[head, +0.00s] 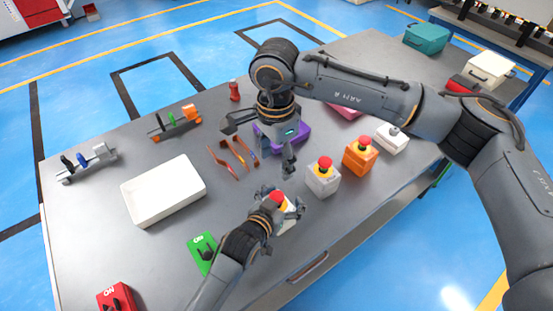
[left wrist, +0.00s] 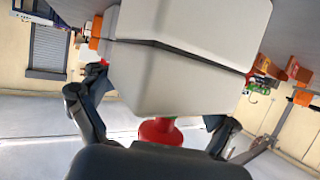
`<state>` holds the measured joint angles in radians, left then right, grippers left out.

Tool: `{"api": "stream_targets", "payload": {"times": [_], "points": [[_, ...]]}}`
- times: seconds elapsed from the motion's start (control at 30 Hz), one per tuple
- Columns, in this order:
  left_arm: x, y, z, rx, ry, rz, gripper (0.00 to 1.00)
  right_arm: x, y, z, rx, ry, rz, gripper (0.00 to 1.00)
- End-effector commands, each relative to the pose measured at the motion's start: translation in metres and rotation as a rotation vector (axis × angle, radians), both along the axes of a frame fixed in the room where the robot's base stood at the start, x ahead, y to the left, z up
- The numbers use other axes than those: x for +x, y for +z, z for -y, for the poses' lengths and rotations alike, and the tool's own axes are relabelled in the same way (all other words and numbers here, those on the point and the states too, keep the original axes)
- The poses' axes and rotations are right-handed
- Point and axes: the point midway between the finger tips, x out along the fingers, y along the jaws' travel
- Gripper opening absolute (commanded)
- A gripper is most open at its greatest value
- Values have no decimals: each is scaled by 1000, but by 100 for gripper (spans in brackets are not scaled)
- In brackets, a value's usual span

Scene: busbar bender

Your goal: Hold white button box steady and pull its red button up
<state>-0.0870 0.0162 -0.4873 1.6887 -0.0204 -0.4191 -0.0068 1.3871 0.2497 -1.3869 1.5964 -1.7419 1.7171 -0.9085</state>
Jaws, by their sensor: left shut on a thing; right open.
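The white button box (head: 284,226) is at the front middle of the grey table, partly hidden by my left gripper (head: 282,204). Its red button (head: 278,197) shows between the fingers. My left gripper is shut on the box. In the left wrist view the white box (left wrist: 190,60) fills the upper middle, and the red button (left wrist: 160,132) is close to the palm, between the fingers. My right gripper (head: 260,143) is open and empty, with its fingers spread wide above the table, behind the box.
A light grey box (head: 322,182) and an orange box (head: 360,160), both with red buttons, stand to the right. A purple item (head: 301,133) is partly hidden by my right gripper. Red tools (head: 223,162), a white tray (head: 163,214) and a green switch box (head: 205,253) lie left.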

Motion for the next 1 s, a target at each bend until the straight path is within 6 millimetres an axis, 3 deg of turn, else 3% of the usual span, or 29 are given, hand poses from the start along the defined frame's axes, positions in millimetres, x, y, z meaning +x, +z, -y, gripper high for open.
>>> {"api": "stream_targets", "payload": {"times": [0.07, 0.1, 0.2, 0.67, 1.0], "points": [[-4, -11, -2, 6, 2, -25, 43, 0, -1, 0, 0, 0, 0, 59], [-4, -11, -2, 6, 2, -25, 84, 0, -1, 0, 0, 0, 0, 59], [-4, -10, -2, 5, 2, -24, 100, 0, -1, 0, 0, 0, 0, 59], [-7, -3, -4, 4, 1, -11, 100, 0, -1, 0, 0, 0, 0, 59], [-59, 20, -32, 5, 1, -13, 100, 0, -1, 0, 0, 0, 0, 59]]}}
